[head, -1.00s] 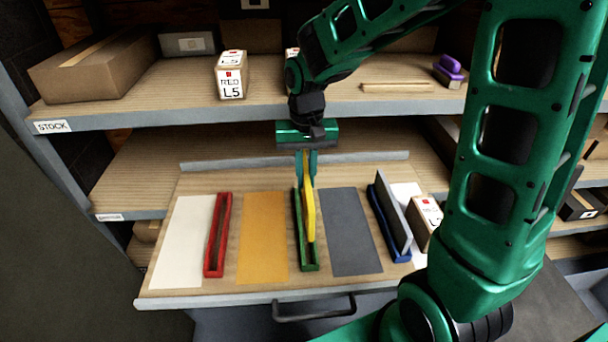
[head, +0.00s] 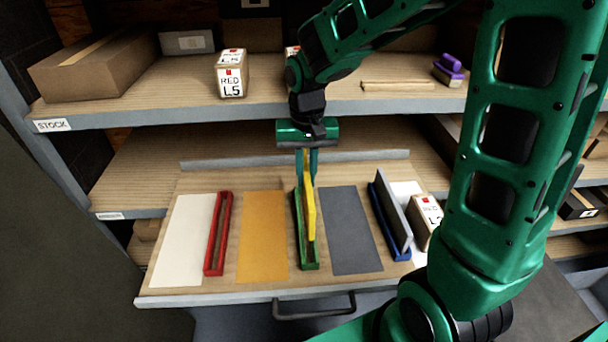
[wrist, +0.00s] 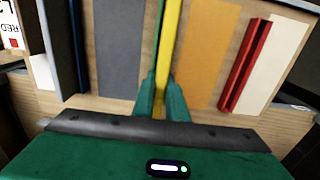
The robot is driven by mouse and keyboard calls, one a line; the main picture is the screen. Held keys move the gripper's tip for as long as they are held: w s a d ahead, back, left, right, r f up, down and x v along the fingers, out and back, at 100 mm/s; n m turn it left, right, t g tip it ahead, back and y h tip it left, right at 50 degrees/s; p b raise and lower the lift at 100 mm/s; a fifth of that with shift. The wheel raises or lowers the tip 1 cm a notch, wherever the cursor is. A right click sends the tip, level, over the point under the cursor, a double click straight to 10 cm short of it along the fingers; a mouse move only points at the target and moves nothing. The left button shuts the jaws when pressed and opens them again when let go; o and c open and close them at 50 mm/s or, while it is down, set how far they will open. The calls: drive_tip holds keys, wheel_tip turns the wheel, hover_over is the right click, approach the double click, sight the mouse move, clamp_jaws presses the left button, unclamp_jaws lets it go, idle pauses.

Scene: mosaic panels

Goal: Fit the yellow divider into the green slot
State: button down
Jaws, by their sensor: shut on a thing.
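The yellow divider (head: 309,211) stands upright, long and thin, at the green slot (head: 299,254) on the pulled-out drawer board. My gripper (head: 308,176) is shut on its far end from above. In the head view the divider stands along the slot's right side and hides part of it. I cannot tell whether its lower edge is inside the slot or just above it. In the wrist view the divider (wrist: 168,45) runs away from my fingers (wrist: 161,100), with a thin green strip of the slot (wrist: 157,35) along its left side.
A red slot (head: 217,235) stands empty at left. A blue slot (head: 386,225) at right holds a grey divider (head: 394,212). Orange (head: 263,238) and grey (head: 349,232) panels flank the green slot. A small labelled box (head: 425,217) is at right. The shelf edge (head: 200,118) lies behind.

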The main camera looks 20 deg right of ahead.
drive_tip(key=shift+f, duration=5.5)
idle(0.3)
drive_tip(key=c, duration=1.7)
unclamp_jaws()
wheel_tip(320, 180, up, 11)
drive_tip(key=shift+f, duration=0.15)
